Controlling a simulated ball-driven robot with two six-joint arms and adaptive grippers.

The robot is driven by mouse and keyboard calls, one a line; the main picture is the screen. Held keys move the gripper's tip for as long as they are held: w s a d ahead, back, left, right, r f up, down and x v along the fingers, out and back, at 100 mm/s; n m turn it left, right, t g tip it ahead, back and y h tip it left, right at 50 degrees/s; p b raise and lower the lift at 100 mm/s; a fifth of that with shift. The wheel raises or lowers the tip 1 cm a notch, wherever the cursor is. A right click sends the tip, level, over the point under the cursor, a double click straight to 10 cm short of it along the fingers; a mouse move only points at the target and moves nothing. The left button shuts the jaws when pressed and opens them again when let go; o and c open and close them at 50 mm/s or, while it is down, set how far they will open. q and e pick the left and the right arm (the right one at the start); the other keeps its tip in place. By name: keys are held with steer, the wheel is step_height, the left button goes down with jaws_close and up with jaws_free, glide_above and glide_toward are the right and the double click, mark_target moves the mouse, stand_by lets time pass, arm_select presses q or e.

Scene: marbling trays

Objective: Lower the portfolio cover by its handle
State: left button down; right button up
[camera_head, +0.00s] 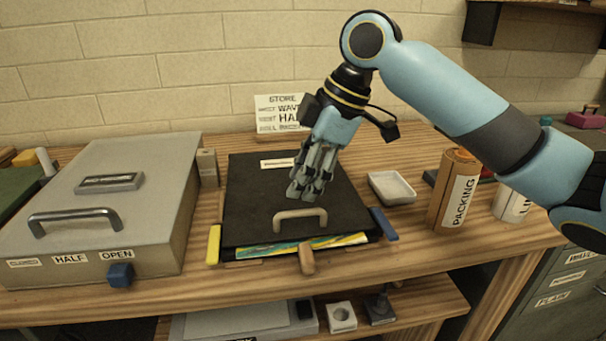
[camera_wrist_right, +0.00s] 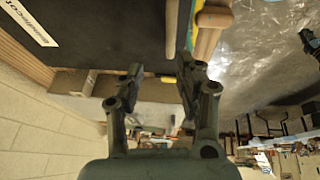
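The black portfolio cover (camera_head: 255,195) lies almost flat on the bench, with colourful sheets (camera_head: 300,246) showing under its front edge. Its beige arched handle (camera_head: 300,217) stands near the front of the cover. My right gripper (camera_head: 305,192) points down over the cover, just behind the handle and apart from it. In the right wrist view its two fingers (camera_wrist_right: 160,75) are spread with nothing between them. The black cover (camera_wrist_right: 105,30) fills the upper left there, with a white label (camera_wrist_right: 30,22). My left gripper is not in view.
A grey lidded tray (camera_head: 150,165) stands left of the portfolio. A yellow tab (camera_head: 214,244), a blue tab (camera_head: 384,224) and a wooden peg (camera_head: 307,260) sit around its edges. A white dish (camera_head: 391,188) and the packing canister (camera_head: 454,190) stand to the right.

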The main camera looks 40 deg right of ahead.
steer(key=shift+r, duration=0.1)
steer(key=v, duration=1.1)
steer(key=shift+s+d+r, duration=0.2)
steer(key=shift+r, duration=0.1)
